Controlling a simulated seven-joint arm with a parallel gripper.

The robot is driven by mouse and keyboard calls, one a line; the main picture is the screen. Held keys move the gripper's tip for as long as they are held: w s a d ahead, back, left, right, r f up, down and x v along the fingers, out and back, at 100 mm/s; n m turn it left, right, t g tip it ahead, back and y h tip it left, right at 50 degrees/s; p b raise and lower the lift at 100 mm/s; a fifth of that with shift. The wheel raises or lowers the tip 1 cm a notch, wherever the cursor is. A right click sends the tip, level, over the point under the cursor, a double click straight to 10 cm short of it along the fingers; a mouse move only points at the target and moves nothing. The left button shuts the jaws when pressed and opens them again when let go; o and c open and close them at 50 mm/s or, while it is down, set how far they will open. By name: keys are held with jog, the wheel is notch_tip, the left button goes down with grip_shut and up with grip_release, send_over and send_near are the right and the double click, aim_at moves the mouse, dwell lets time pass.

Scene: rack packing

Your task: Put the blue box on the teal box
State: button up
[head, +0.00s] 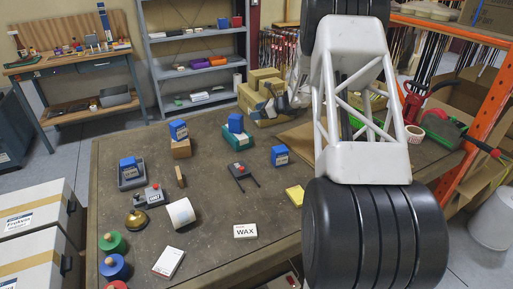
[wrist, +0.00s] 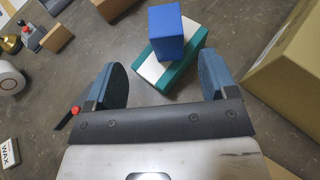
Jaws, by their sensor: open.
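A blue box (head: 236,122) rests on the teal box (head: 237,139) toward the back of the table. In the wrist view, the blue box (wrist: 166,34) covers the far part of the teal box (wrist: 184,74), whose pale top shows beside it. My gripper (head: 274,103) is to the right of both boxes in the head view. In the wrist view, my gripper (wrist: 160,70) is open, its two fingers apart with nothing between them.
Other blue boxes stand on a brown block (head: 181,149), in a grey tray (head: 131,183) and on the bare table (head: 280,156). Cardboard boxes (head: 262,79) stand behind my gripper. A white roll (head: 181,213), a WAX box (head: 246,231) and a yellow box (head: 295,194) lie nearer.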

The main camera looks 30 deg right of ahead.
jog(key=s+a+r+n+g+h, duration=0.1)
jog(key=s+a+r+n+g, duration=0.1)
jog(key=s+a+r+n, duration=0.35)
jog(key=s+a+r+n+g+h, duration=0.1)
jog(key=s+a+r+n+g, duration=0.15)
jog(key=s+a+r, duration=0.6)
jog(key=s+a+r+n+g+h, duration=0.1)
jog(key=s+a+r+n+g, duration=0.3)
jog(key=s+a, duration=0.65)
jog(key=s+a+n+t+h, duration=0.1)
jog(key=s+a+n+h, duration=0.2)
jog(key=s, duration=1.4)
jog(key=s+a+f+n+h, duration=0.1)
jog(key=s+a+n+h, duration=0.2)
jog(key=s+n, duration=0.8)
jog(key=s, duration=0.6)
jog(key=shift+n+t+h, duration=0.3)
jog(key=shift+t+h, duration=0.05)
jog(key=shift+h, duration=0.05)
